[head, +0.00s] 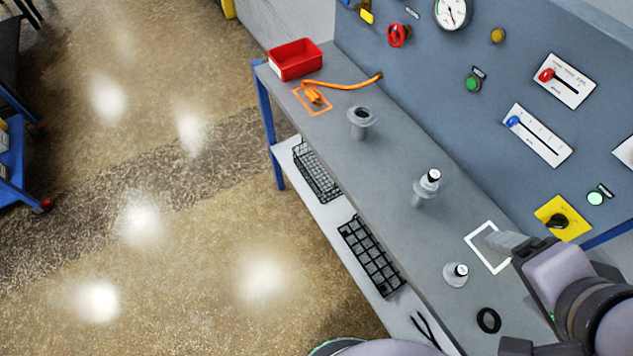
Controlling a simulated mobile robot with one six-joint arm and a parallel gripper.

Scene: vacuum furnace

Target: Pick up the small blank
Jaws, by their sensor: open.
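Two pale grey pieces with white-sided, black-marked tops stand on the grey bench (391,165). One is a low piece (455,277) near the front right. The other is a taller flanged piece (419,194) farther back. The low one looks like the small blank, but I cannot tell for sure. My gripper (503,242) is at the right, over or beside a white square outline (474,240) on the bench. It is open, apart from both pieces, to the right of and behind the low one. The gap between its fingers is hard to see from here.
A grey flanged stand (362,117), an orange tool (313,94) and a red bin (296,62) are toward the far end. A black ring (488,320) lies near the front. The control panel (440,80) rises behind. Black baskets (371,257) sit on the shelf below.

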